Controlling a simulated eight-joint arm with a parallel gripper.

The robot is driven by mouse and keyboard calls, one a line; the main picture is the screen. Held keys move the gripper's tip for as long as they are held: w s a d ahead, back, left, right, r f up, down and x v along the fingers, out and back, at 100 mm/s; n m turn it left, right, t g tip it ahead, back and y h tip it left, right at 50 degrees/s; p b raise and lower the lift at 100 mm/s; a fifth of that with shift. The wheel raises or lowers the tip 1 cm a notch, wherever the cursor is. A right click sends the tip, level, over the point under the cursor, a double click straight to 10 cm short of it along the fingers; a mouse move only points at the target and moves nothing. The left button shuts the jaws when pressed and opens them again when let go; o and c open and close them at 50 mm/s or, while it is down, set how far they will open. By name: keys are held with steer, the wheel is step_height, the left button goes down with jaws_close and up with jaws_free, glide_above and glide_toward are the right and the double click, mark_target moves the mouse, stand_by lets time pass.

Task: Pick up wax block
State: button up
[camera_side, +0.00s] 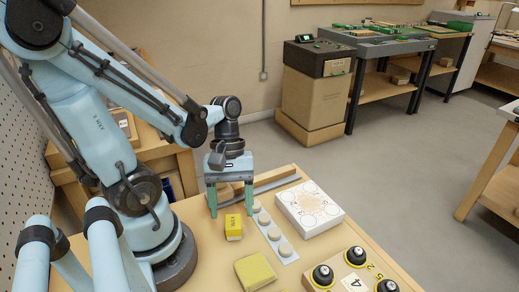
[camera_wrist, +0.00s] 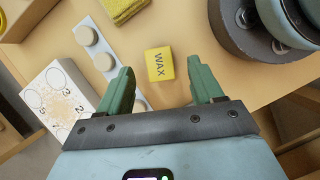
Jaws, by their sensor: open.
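The wax block (camera_side: 234,227) is a small yellow block on the wooden bench. In the wrist view the wax block (camera_wrist: 160,65) lies upright to the lens, with "WAX" printed on its top. My gripper (camera_side: 231,206) points down with its two green fingers apart and nothing held. In the side view it hangs just behind and above the block. In the wrist view the block shows ahead of the gap between the fingertips (camera_wrist: 160,76), with clear bench on both sides of it. I see no contact with the block.
A pale strip with round pads (camera_side: 269,234) runs close to the block's right in the side view. A white box with printed circles (camera_side: 309,208) is beyond it. A yellow sponge-like slab (camera_side: 255,272) and a wooden board with black knobs (camera_side: 340,286) lie nearer the side camera.

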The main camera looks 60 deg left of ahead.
mark_target(233, 221)
steer(key=shift+x, duration=2.2)
steer(key=shift+a, duration=0.1)
steer(key=c, duration=1.1)
steer(key=shift+r, duration=0.2)
steer(key=shift+r, duration=4.8)
